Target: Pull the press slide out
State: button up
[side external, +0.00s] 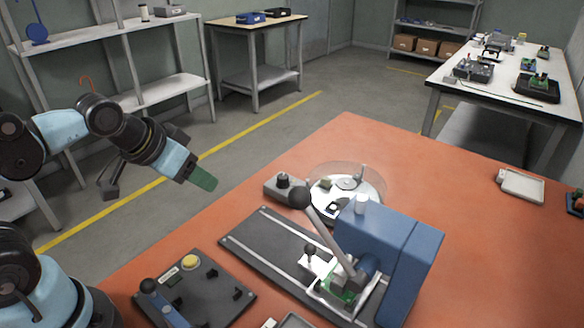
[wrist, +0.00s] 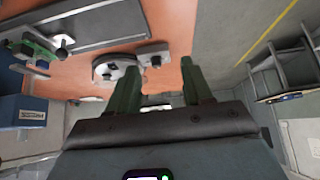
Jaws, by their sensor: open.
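The blue press (side external: 385,250) stands on the orange table. Its long grey lever (side external: 330,235) leans up to the left and ends in a black ball. The press slide (side external: 316,266) is a pale plate with a small black knob, at the press end of the railed dark base (side external: 265,243). A green piece (side external: 338,289) sits beside it, partly hidden by the lever and press. In the wrist view the press (wrist: 22,118) and the slide's knob (wrist: 64,42) show at left. My gripper (side external: 204,181) is open, empty and well left of the slide, above the table's far-left edge; its green fingers show in the wrist view (wrist: 160,88).
A round dial unit (side external: 346,188) with a clear cover stands behind the base, with a small grey box (side external: 283,187) beside it. A dark control panel (side external: 193,288) lies at front left. A pale tray (side external: 521,186) lies at right. The far table corner is clear.

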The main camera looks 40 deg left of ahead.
jog(key=w+d+r+m+g+h, duration=0.1)
jog(key=w+d+r+g+h, duration=0.2)
jog(key=d, duration=0.4)
jog(key=m+g, duration=0.1)
jog(key=g, duration=0.3)
send_near(309, 245)
jog(key=shift+y, duration=0.4)
jog(key=f, duration=0.3)
jog(key=d+f, duration=0.1)
jog(key=f, duration=0.1)
jog(key=d+f, duration=0.1)
jog(key=f, duration=0.2)
jog(key=shift+d+f, duration=0.25)
jog(key=shift+f, duration=0.1)
jog(key=shift+w, duration=0.1)
jog(key=shift+c, duration=0.3)
grip_shut()
